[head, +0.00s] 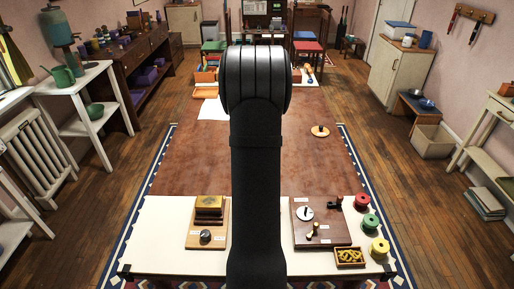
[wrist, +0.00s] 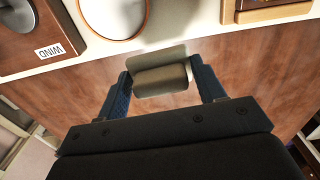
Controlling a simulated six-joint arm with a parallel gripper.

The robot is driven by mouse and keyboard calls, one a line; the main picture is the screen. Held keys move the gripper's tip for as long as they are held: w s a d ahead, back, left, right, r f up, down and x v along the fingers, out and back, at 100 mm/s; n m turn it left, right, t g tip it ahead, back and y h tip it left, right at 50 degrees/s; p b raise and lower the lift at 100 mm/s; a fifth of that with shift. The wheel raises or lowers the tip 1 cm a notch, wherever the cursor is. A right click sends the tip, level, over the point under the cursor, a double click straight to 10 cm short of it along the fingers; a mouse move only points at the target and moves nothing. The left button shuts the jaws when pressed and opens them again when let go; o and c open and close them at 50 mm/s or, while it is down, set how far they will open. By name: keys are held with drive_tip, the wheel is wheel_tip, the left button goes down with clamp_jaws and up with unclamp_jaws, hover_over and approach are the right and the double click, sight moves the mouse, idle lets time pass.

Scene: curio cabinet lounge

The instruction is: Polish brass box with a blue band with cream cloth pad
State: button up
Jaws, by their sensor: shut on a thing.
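My gripper (wrist: 165,84) shows in the wrist view, its two blue fingers shut on a cream-grey padded block, which looks like the cream cloth pad (wrist: 160,80). The pad is held near the edge of the white mat (wrist: 200,40), apart from the boards. In the head view my black arm hides the gripper and pad. A gold-coloured box (head: 209,203), likely the brass box, sits on a wooden board (head: 193,238) at the front left. I cannot make out a blue band on it. A corner of that board seems to show in the wrist view (wrist: 275,14).
A dark knob (head: 206,236) sits before the box. Right of my arm are a board with small tools (head: 325,236), several coloured spools (head: 370,222) and a tray of yellow pieces (head: 350,256). A white round dish (wrist: 112,14) is near the pad. The brown tabletop (head: 190,160) behind is largely clear.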

sight(219, 201)
drive_tip(key=s+a+r+n, duration=0.4)
drive_tip(key=a+n, duration=0.2)
drive_tip(key=n, duration=0.2)
drive_tip(key=s+a+r+n, duration=0.3)
drive_tip(key=a+n, duration=0.3)
drive_tip(key=n, duration=0.3)
drive_tip(key=shift+s+a+f, duration=0.1)
drive_tip(key=shift+f, duration=1.45)
drive_tip(key=shift+s+a+f, duration=0.1)
drive_tip(key=shift+f, duration=1.45)
drive_tip(key=shift+a+f, duration=0.65)
drive_tip(key=shift+f, duration=0.25)
drive_tip(key=shift+c, duration=0.4)
drive_tip(key=shift+a, duration=3)
drive_tip(key=shift+d, duration=3.6)
wheel_tip(219, 201, up, 8)
drive_tip(key=shift+d+r, duration=0.1)
drive_tip(key=shift+r, duration=0.05)
drive_tip(key=shift+f, duration=0.2)
